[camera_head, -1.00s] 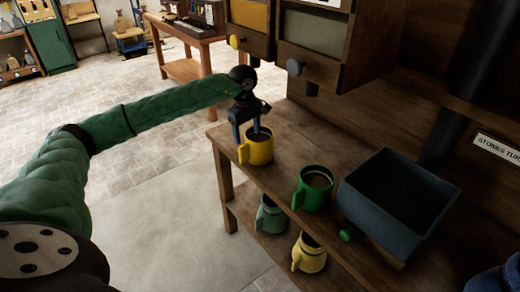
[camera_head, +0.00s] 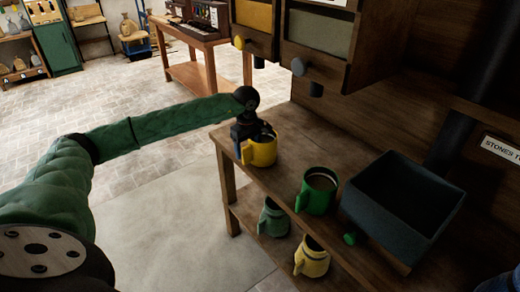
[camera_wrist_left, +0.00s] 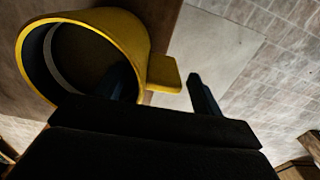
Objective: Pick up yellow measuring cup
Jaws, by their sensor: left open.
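The yellow measuring cup (camera_head: 263,154) stands upright on the upper shelf of the wooden bench, near its left end. Its handle points left in the head view. My left gripper (camera_head: 247,142) is open and lowered at the cup's handle side. In the left wrist view, the yellow cup (camera_wrist_left: 141,38) shows its open mouth. One finger of the left gripper (camera_wrist_left: 163,85) overlaps the inside of the cup and the other is outside, beyond the handle. Whether the fingers touch the cup cannot be told. My right gripper is not in view.
A green cup (camera_head: 316,190) and a dark blue bin (camera_head: 402,205) stand further right on the bench (camera_head: 287,187). A pale green cup (camera_head: 272,218) and a pale yellow cup (camera_head: 311,258) are on the lower shelf. Wooden chutes with knobs (camera_head: 299,66) hang above.

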